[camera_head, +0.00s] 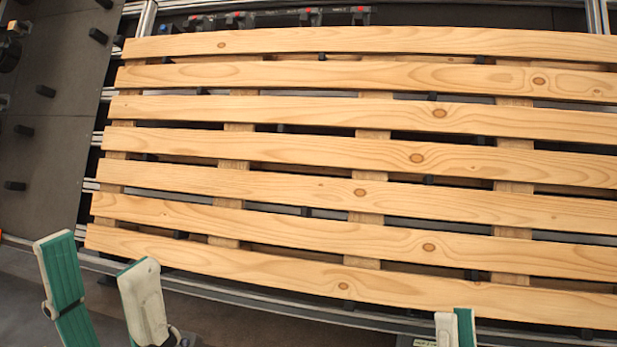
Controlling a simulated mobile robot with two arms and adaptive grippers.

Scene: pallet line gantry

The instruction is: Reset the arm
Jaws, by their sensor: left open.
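My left gripper (96,251) is at the lower left, in front of the near left corner of a wooden pallet (345,192). Its two pale fingers with green pads stand well apart, open, with nothing between them. My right gripper (455,324) shows only as a pale and green fingertip at the bottom edge, right of centre, by the pallet's near edge. The rest of it is cut off by the frame, so I cannot tell whether it is open or shut. The pallet lies flat, with several pale slats across darker bearers.
The pallet rests over a metal frame whose near rail (275,305) runs along the front. A dark panel (45,130) with black pegs stands at the left. Small fittings (335,16) line the back rail. The dark strip between my grippers looks clear.

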